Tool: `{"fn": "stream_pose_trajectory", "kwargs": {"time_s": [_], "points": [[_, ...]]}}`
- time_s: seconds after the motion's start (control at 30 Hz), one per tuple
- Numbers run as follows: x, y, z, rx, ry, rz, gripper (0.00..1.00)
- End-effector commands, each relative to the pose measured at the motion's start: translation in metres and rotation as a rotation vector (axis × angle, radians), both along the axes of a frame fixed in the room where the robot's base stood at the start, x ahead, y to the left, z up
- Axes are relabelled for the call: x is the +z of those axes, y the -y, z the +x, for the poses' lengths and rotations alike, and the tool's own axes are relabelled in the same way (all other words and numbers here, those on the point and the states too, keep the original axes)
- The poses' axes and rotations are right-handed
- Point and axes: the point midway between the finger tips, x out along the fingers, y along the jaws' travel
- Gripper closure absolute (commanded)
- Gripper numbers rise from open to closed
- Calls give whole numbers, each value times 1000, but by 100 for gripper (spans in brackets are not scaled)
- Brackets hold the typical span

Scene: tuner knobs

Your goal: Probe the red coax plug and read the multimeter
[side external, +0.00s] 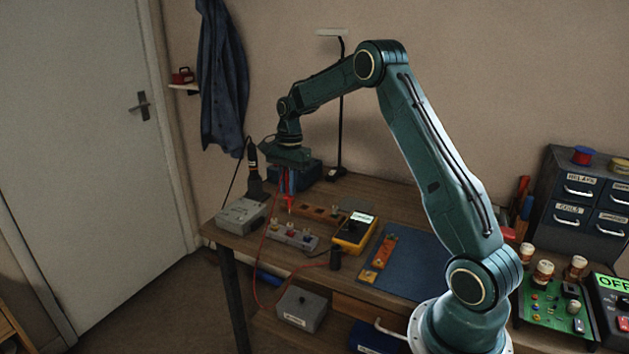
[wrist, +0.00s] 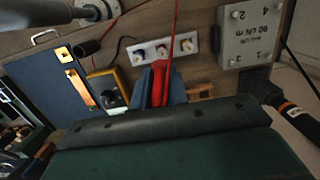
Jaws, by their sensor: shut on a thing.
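My gripper (side external: 288,184) is shut on a red probe (wrist: 158,82), held tip down above the bench in the side view. A red lead runs from the probe. A pale strip (side external: 291,236) with several coax plugs lies below and in front of the probe; it also shows in the wrist view (wrist: 162,50), ahead of the fingers (wrist: 159,75). The probe looks clear of the plugs. I cannot tell which plug is red. The yellow multimeter (side external: 354,233) stands right of the strip; its display (side external: 362,218) is lit but too small to read.
A grey box (side external: 241,216) stands left of the strip, with a black-handled tool (side external: 254,178) behind it. A wooden block (side external: 318,214) lies behind the strip. A blue mat (side external: 410,268) with an orange part (side external: 384,252) is right of the multimeter. Red cable loops over the front edge.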

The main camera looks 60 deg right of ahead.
Motion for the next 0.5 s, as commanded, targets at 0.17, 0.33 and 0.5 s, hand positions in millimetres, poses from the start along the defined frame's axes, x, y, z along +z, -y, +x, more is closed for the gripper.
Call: {"fn": "stream_pose_trajectory", "kwargs": {"time_s": [0.17, 0.33, 0.5], "points": [[11, 1, 1, -1, 3, -1, 100], [20, 0, 0, -1, 1, -1, 100], [23, 0, 0, 0, 1, -1, 100]]}}
